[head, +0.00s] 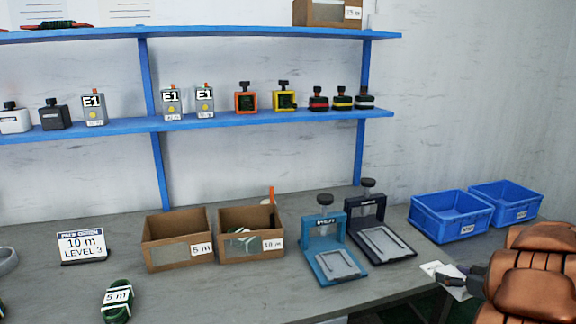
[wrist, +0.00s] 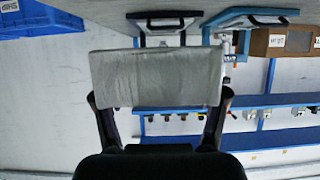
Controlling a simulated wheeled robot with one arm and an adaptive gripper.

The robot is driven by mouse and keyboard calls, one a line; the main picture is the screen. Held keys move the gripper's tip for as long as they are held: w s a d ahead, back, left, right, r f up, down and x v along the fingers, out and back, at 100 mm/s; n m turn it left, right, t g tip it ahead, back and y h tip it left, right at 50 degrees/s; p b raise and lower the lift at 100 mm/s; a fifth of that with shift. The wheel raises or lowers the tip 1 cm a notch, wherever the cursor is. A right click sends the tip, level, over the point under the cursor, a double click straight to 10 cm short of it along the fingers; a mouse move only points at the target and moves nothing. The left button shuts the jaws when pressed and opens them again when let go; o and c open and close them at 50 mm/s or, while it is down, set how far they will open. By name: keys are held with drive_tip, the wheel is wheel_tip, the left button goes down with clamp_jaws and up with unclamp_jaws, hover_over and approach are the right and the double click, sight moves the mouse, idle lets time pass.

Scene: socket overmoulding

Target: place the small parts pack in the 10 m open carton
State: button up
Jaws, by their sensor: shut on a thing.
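My gripper (head: 460,278) is at the lower right in the head view, beyond the table's front edge and below the blue bins. It is shut on the small parts pack (head: 441,271), a flat whitish pack. In the wrist view the pack (wrist: 157,78) looks pale grey and spans both fingers. The 10 m open carton (head: 230,250) stands on the table, left of my gripper and well apart from it. It holds something green and white and an upright orange-tipped item. A brown carton at the upper right of the wrist view (wrist: 265,43) appears to be the same one, upside down.
The 5 m carton (head: 165,260) adjoins on the left. A teal press (head: 333,262) and a dark blue press (head: 380,243) stand between the 10 m carton and the blue bins (head: 450,220). A green 5 m coil (head: 117,300) lies front left. A blue shelf (head: 240,121) runs above.

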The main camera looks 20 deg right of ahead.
drive_tip(key=shift+w+a+r, duration=0.2)
drive_tip(key=shift+r, duration=0.2)
drive_tip(key=w+a+r+n+y+p, duration=0.1)
drive_tip(key=w+a+r, duration=0.2)
drive_tip(key=w+a, duration=0.25)
drive_tip(key=w+a+r+p, duration=0.2)
drive_tip(key=w+a+r, duration=0.1)
drive_tip(key=w+a, duration=0.3)
drive_tip(key=w+a+r+n+y+p, duration=0.1)
drive_tip(key=w+a+r, duration=0.3)
drive_tip(key=a, duration=0.3)
drive_tip(key=w+a+r+y+p, duration=0.1)
drive_tip(key=a+r, duration=0.2)
drive_tip(key=a, duration=0.6)
drive_tip(key=w+a+r+n+p, duration=0.1)
drive_tip(key=a+r+p, duration=0.1)
drive_tip(key=a, duration=0.6)
drive_tip(key=w+a+r+y+p, duration=0.1)
drive_tip(key=a+r, duration=0.2)
drive_tip(key=a, duration=0.6)
wheel_tip(320, 180, down, 14)
drive_tip(key=w+m+h, duration=0.2)
drive_tip(key=m+h, duration=0.1)
drive_tip(key=h, duration=0.1)
drive_tip(key=shift+w+r, duration=0.25)
drive_tip(key=shift+w, duration=0.1)
